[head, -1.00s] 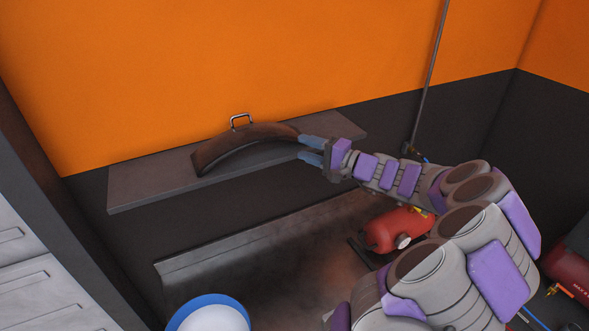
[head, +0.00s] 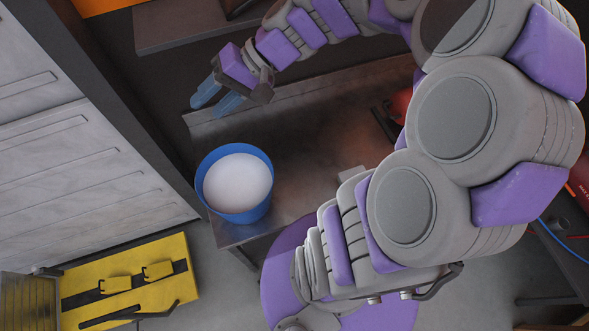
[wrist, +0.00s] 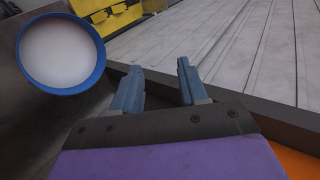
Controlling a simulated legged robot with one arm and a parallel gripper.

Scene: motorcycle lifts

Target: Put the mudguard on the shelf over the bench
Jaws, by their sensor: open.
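The shelf (head: 185,24) over the bench shows at the top of the head view, cut off by the frame. A small dark brown piece of the mudguard (head: 237,6) shows on it at the top edge; the rest is out of frame. My gripper (head: 211,98) is open and empty, below the shelf and above the back of the bench (head: 300,140). In the wrist view my gripper's two blue fingers (wrist: 158,85) stand apart with nothing between them.
A blue bucket with white contents (head: 237,183) stands on the bench's left end; it also shows in the wrist view (wrist: 60,52). Grey cabinets (head: 80,140) are at left. A yellow case (head: 130,280) is low at left. A red compressor (head: 400,103) is partly hidden behind my arm.

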